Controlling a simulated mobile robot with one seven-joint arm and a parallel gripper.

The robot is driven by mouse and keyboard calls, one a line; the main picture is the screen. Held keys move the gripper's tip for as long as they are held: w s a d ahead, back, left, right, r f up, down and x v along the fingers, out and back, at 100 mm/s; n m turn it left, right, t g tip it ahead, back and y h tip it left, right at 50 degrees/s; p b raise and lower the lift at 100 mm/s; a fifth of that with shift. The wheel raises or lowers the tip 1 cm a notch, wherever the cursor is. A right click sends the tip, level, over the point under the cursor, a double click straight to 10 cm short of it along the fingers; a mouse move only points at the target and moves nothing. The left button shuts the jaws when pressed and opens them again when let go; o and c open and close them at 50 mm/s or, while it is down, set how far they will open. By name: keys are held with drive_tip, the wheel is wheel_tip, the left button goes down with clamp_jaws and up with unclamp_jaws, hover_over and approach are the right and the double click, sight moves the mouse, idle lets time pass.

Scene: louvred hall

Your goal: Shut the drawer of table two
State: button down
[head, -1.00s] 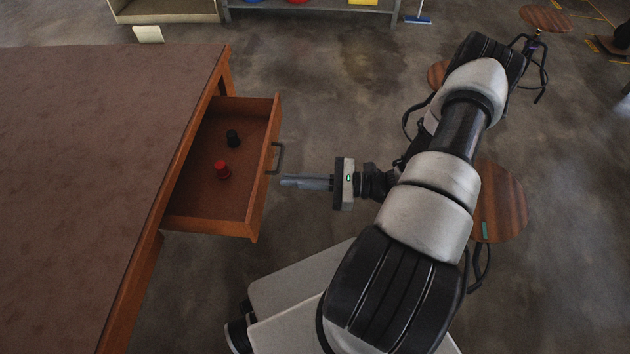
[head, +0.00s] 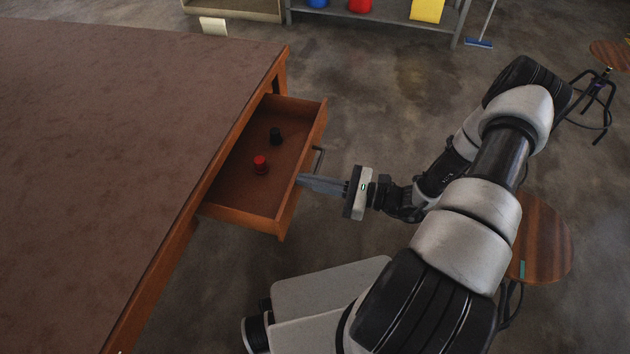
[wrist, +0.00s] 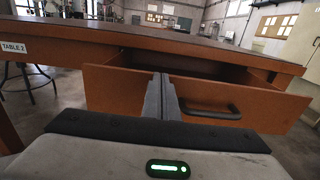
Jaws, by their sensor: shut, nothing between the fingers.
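The drawer (head: 232,206) of the brown-topped table (head: 120,140) stands open in the head view, pulled out to the right. It holds a red piece (head: 261,165) and a black piece (head: 276,136). My gripper (head: 302,181) is shut and empty, its fingertips at the drawer's front panel, just on the near side of the dark handle. In the wrist view the fingers (wrist: 162,98) stand before the drawer front (wrist: 115,91), left of the handle (wrist: 210,112). A "TABLE 2" label (wrist: 14,47) shows on the table there. I cannot tell whether the fingertips touch the panel.
A round wooden stool (head: 545,238) stands at the right, beside my arm, and another stool (head: 610,55) is farther back. A shelf with coloured things (head: 375,14) and a blue broom (head: 479,43) are at the back.

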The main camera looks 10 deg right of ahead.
sight(294, 177)
drive_tip(key=x, duration=1.8)
drive_tip(key=shift+p, duration=0.35)
